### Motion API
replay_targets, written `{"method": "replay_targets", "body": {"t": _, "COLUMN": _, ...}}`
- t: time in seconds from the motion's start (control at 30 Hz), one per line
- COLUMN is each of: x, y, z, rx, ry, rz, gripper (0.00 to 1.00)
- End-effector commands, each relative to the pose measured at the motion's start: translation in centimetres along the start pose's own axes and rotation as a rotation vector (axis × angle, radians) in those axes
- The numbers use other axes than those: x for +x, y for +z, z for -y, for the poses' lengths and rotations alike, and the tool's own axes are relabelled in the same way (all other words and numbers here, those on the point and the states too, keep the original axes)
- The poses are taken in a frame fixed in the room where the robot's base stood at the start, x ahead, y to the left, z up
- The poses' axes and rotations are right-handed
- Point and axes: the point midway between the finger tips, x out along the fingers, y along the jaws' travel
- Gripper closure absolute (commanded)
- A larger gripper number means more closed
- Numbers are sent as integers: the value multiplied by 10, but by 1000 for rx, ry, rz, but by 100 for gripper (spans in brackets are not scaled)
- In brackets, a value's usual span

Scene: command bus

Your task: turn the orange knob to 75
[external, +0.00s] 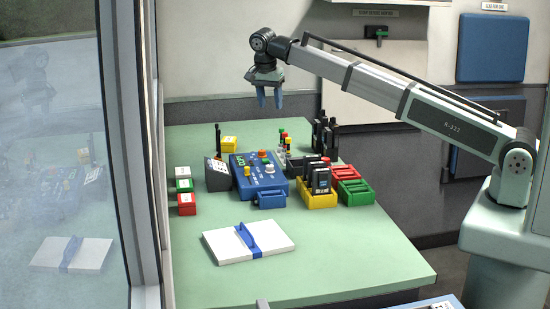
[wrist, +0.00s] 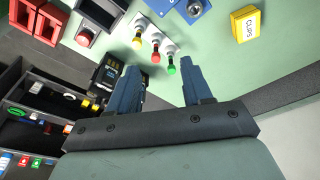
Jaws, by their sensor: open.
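A blue control box (external: 258,184) stands on the green table with a green display and several small knobs. A small orange-red knob (external: 262,154) shows near its top edge; its pointer and any scale are too small to read. In the wrist view only a corner of a blue panel (wrist: 196,12) shows at the top edge, and I cannot make out the orange knob there. My gripper (external: 270,104) hangs open and empty, high above the back of the table and apart from the box. Its two spread blue fingers also show in the wrist view (wrist: 160,72).
Yellow, red and green levers (wrist: 156,45) stand behind the box. A yellow bin (external: 318,201) with dark modules and a green bin (external: 356,193) are to its right. A white binder (external: 222,246) lies in front. A window frame (external: 128,140) borders the left.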

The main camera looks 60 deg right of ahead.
Motion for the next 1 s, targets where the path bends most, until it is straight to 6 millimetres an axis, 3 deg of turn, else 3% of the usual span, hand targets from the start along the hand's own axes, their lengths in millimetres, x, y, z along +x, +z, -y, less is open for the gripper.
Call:
{"method": "replay_targets", "body": {"t": 0.27, "x": -3, "y": 21, "z": 3, "rx": -330, "ry": -39, "rz": 107, "gripper": 50}}
{"method": "replay_targets", "body": {"t": 0.6, "x": -7, "y": 42, "z": 6, "rx": -899, "ry": -132, "rz": 189, "gripper": 50}}
{"method": "replay_targets", "body": {"t": 0.8, "x": -7, "y": 42, "z": 6, "rx": -1062, "ry": -150, "rz": 179, "gripper": 50}}
{"method": "replay_targets", "body": {"t": 1.0, "x": 2, "y": 44, "z": 6, "rx": -1095, "ry": -151, "rz": 177, "gripper": 50}}
